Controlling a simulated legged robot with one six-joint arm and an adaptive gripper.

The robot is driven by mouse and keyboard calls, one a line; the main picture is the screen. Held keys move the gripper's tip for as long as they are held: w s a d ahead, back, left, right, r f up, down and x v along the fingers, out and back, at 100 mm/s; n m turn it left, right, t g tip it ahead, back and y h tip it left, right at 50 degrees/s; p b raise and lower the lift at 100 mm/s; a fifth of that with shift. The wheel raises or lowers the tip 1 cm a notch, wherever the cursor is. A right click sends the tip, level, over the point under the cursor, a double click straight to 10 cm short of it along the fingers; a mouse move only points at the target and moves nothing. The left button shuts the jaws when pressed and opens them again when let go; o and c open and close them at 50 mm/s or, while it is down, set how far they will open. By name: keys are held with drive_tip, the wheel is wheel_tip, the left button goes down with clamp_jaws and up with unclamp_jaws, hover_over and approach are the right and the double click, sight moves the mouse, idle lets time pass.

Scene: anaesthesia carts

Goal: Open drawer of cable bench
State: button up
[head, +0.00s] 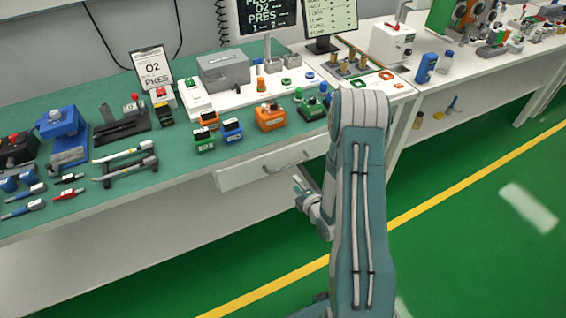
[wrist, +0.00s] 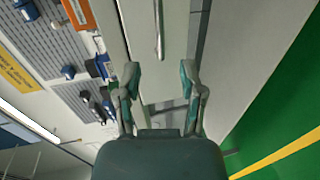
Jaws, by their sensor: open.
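The cable bench (head: 115,215) has a green top and a white front. Its white drawer (head: 236,177) sits under the front edge of the top, with a curved metal bar handle (head: 287,165) on its face. In the wrist view the handle (wrist: 158,32) runs up the picture on the pale drawer front (wrist: 177,25), ahead of my fingers. My gripper (head: 299,184) is just in front of the drawer near the handle's right end, partly hidden by my arm.
Tools, coloured connector blocks and a grey box (head: 224,72) stand on the benchtop. A blue clamp device (head: 62,135) is at the left. A second white bench (head: 470,75) continues to the right. The green floor (head: 450,215) with a yellow line is clear in front.

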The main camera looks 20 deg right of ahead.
sight(282, 169)
drive_tip(key=x, duration=1)
drive_tip(key=shift+w+f, duration=0.15)
drive_tip(key=shift+w, duration=0.15)
clamp_jaws()
